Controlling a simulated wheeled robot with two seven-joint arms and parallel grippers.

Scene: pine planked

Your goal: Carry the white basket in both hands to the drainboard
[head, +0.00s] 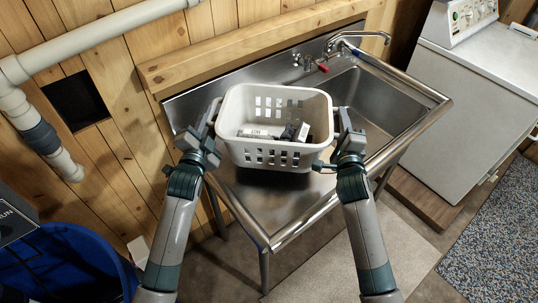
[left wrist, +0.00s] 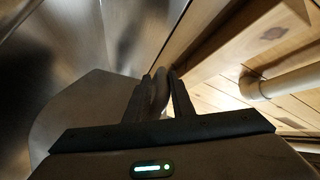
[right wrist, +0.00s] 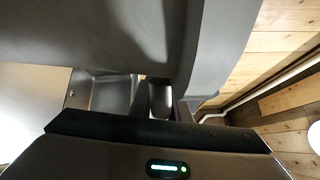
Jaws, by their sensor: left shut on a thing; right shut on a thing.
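The white basket (head: 272,155) is over the left part of the metal sink unit, above the drainboard (head: 262,204). It looks about level; I cannot tell whether its bottom touches the metal. It holds a few small dark and grey items (head: 295,132). My left gripper (head: 207,125) is shut on the basket's left side, and its fingers pinch the handle (left wrist: 161,92) in the left wrist view. My right gripper (head: 343,130) is shut on the basket's right side; in the right wrist view its fingers (right wrist: 161,100) are partly hidden under the basket's wall.
The sink basin (head: 375,105) is right of the basket, with a faucet (head: 360,37) behind it. A white washer or dryer (head: 480,100) stands at the right. A blue bin (head: 70,265) is at the lower left. Wooden plank walls and a ledge (head: 240,45) are behind.

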